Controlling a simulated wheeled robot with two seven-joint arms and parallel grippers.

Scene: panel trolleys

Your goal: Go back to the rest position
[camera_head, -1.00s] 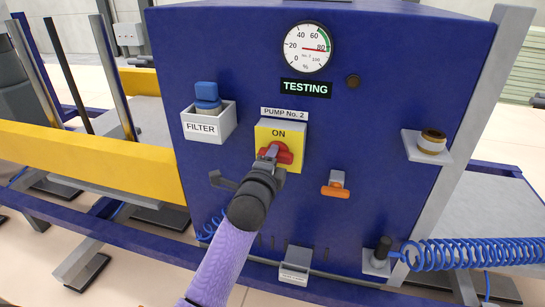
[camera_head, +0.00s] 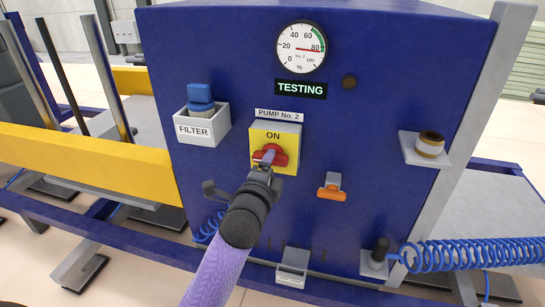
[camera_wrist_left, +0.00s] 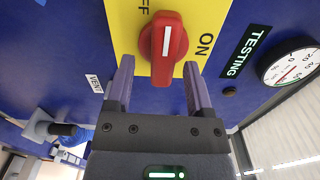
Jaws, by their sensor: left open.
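The red knob (camera_head: 280,159) sits on the yellow switch plate (camera_head: 288,140) under the PUMP No. 2 label on the blue cabinet. ON shows above it. In the left wrist view the knob (camera_wrist_left: 165,50) lies just beyond the fingertips, between OFF and ON, with a clear gap to both fingers. My left gripper (camera_head: 265,170) is in front of the plate, just below the knob in the head view. In the left wrist view the left gripper (camera_wrist_left: 158,68) is open and empty. My right gripper is not in view.
The TESTING display (camera_head: 300,89) and gauge (camera_head: 301,47), needle near 80, are above. The filter holder (camera_head: 202,130) is left, the orange-handled valve (camera_head: 331,190) right. A ringed fitting on a bracket (camera_head: 430,146) and blue coiled hose (camera_head: 470,252) stand further right.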

